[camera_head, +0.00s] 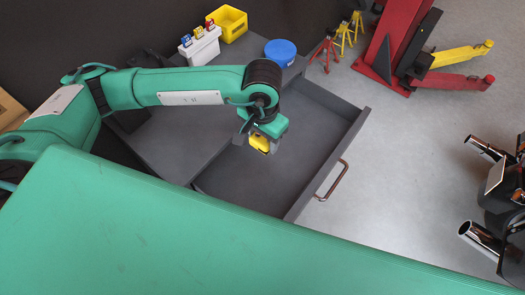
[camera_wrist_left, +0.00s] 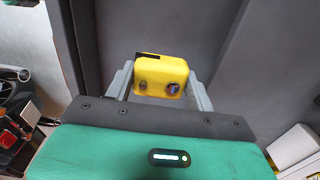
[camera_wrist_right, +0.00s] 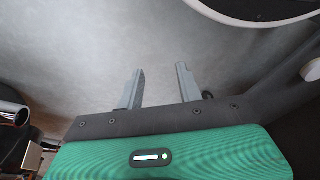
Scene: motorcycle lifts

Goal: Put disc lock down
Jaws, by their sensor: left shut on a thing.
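The disc lock is a small yellow block (camera_head: 259,142) with a dark slot; in the left wrist view the yellow disc lock (camera_wrist_left: 161,76) shows two round details on its face. My left gripper (camera_head: 264,148) is shut on it, one finger on each side. It holds the lock over the open grey drawer (camera_head: 315,125); I cannot tell how high above the drawer floor. In the right wrist view my right gripper (camera_wrist_right: 160,80) is open and empty, with pale floor behind it. The right gripper does not show in the head view.
The drawer has a metal handle (camera_head: 333,180) on its front. On the cabinet stand a white box with small coloured items (camera_head: 200,47), a yellow bin (camera_head: 228,23) and a blue round container (camera_head: 280,52). A red lift (camera_head: 395,45) and a motorcycle (camera_head: 505,200) stand at right.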

